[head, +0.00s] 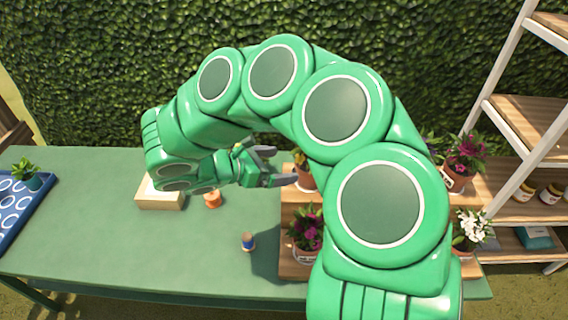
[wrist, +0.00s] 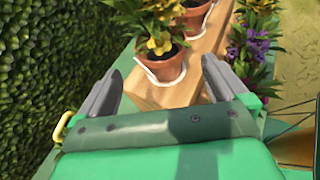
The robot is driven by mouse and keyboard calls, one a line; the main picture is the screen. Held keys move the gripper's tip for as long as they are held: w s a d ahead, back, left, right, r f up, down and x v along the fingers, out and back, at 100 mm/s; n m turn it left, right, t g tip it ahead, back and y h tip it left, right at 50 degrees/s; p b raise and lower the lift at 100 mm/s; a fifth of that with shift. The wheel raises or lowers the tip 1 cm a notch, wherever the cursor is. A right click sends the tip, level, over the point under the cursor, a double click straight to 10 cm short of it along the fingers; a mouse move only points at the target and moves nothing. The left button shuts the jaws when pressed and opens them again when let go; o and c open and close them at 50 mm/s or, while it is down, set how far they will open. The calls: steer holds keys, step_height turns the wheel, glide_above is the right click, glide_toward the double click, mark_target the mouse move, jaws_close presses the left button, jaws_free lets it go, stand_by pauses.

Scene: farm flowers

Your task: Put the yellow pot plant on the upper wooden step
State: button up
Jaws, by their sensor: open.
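A terracotta pot plant with yellow flowers (wrist: 160,52) stands upright on a wooden step (wrist: 196,84) in the wrist view. My gripper (wrist: 163,88) is open and empty, its fingers to either side and just short of this pot. A second yellow-flowered pot plant (wrist: 192,12) stands beyond it on the same wood. In the head view my gripper (head: 281,166) points right at a pot (head: 304,178) at the stand's left end, partly hidden by my arm. The wooden stand (head: 290,199) is largely covered by my arm.
Purple-flowered pot plants (head: 305,232) and a white-flowered one (head: 470,230) stand around the stand. A spool (head: 248,242), an orange item (head: 212,199), a pale box (head: 160,196) and a blue tray (head: 22,212) are on the green table (head: 110,235). A hedge rises behind.

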steer(key=shift+s+a+r, duration=0.1)
steer(key=shift+s+a, duration=0.05)
steer(key=shift+a, duration=0.1)
